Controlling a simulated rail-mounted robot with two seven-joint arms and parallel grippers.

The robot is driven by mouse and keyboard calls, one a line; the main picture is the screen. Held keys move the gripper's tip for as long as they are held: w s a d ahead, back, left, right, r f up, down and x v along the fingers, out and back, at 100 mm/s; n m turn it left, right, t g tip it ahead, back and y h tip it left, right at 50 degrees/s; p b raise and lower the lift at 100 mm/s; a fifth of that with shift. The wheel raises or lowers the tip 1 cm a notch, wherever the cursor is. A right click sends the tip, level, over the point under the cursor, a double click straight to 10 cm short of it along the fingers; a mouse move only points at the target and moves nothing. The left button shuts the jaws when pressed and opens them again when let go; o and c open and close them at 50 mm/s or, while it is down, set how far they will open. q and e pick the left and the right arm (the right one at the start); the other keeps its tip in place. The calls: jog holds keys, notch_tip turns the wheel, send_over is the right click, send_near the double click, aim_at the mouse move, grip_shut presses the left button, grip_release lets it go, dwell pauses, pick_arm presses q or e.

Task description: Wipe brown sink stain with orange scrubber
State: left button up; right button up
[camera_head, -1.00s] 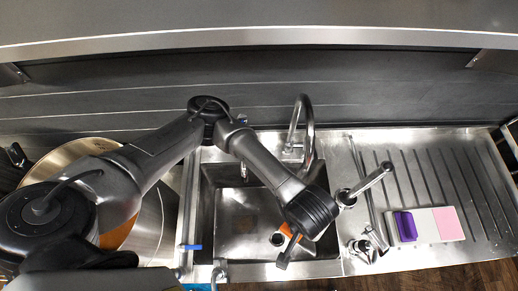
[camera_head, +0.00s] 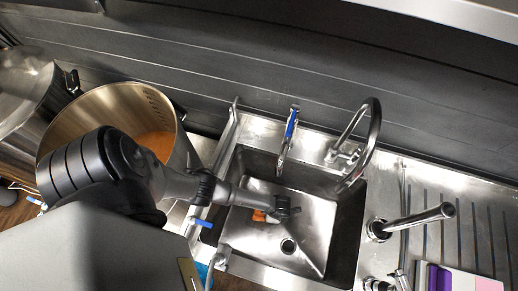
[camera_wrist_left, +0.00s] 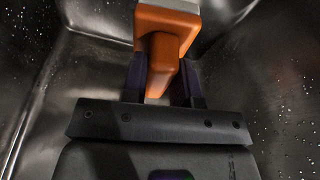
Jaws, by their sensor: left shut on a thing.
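The orange scrubber (camera_wrist_left: 168,50) is held between the fingers of my left gripper (camera_wrist_left: 165,90) in the left wrist view. In the head view the scrubber (camera_head: 259,215) shows as a small orange piece beside my left gripper (camera_head: 284,211), inside the sink basin (camera_head: 316,226). Whether the scrubber touches the basin floor I cannot tell. No brown stain is clearly visible on the bare metal; my arm and gripper hide part of the basin's left side. My right gripper is in neither view.
A drain (camera_head: 288,246) lies in the basin floor. A curved faucet (camera_head: 375,130) stands behind the sink, and a second metal spout (camera_head: 425,217) stands to the right. A large pot (camera_head: 100,105) with orange-brown contents is at the left. A ribbed drainboard (camera_head: 460,215) extends right.

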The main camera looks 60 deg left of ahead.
pick_arm(q)
jog(key=s+a+f+n+h+b, duration=0.1)
jog(key=s+a+f+n+b, duration=0.1)
jog(key=f+n, duration=0.2)
jog(key=s+a+f+n+h+b, duration=0.1)
jog(key=a+f+n+b, duration=0.1)
jog(key=f+n, duration=0.1)
jog(key=s+a+f+n+g+h+b, duration=0.1)
jog(key=s+a+f+n+b, duration=0.1)
jog(key=a+f+n, duration=0.1)
jog(key=shift+s+f+n, duration=0.2)
jog(key=shift+f+n, duration=0.2)
jog(key=shift+f, duration=0.3)
jog(key=shift+s+f+n, duration=0.15)
jog(key=shift+f+n, duration=0.25)
jog(key=shift+f, duration=0.3)
jog(key=shift+f, duration=0.1)
jog(key=shift+f+b, duration=0.9)
jog(key=shift+b, duration=0.05)
jog(key=shift+w, duration=0.1)
jog(key=shift+w+d+r+b, duration=0.1)
jog(key=shift+w+d+b, duration=0.3)
jog(key=shift+w+d, duration=0.95)
jog(key=shift+w+d+b, duration=0.8)
jog(key=shift+w+d, duration=0.5)
jog(key=shift+w, duration=0.1)
